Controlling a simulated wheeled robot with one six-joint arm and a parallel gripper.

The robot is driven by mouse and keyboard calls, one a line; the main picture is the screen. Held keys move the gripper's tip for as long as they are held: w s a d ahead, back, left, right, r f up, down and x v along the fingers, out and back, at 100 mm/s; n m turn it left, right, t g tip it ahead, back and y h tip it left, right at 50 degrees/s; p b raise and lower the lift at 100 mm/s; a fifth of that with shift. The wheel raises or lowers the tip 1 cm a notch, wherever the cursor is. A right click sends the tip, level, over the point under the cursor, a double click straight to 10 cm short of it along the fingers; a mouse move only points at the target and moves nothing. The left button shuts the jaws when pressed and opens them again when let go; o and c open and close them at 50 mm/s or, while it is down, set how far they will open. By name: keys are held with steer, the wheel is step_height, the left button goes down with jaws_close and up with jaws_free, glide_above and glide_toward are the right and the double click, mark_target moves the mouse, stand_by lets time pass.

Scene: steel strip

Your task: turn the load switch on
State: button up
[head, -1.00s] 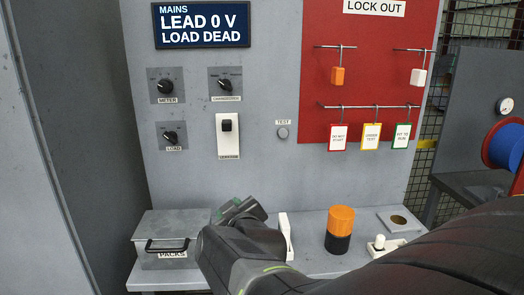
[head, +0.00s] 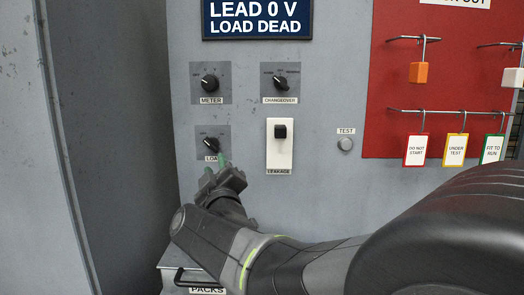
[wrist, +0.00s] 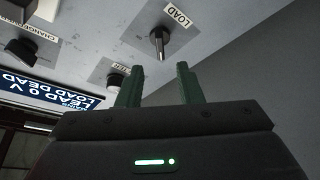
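The load switch (head: 211,145) is a black rotary knob on a grey plate at the lower left of the panel, its label partly covered by my gripper. In the wrist view the load knob (wrist: 160,38) shows beyond the fingertips, under its LOAD label. My gripper (head: 222,163) is just below and slightly right of the knob in the head view. In the wrist view its two green fingers (wrist: 158,75) stand apart with nothing between them, and the knob is clear of them. The display (head: 257,18) reads LEAD 0 V, LOAD DEAD.
The meter knob (head: 210,83) is above the load switch, the changeover knob (head: 281,83) up right. The leakage switch (head: 280,146) and test button (head: 345,144) are to the right. A red lock-out board (head: 450,80) holds hanging tags. The packs box (head: 172,276) is below.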

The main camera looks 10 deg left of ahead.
mark_target(212, 148)
steer(key=x, duration=0.9)
steer(key=shift+w, duration=0.1)
steer(key=shift+c, duration=0.2)
jaws_close()
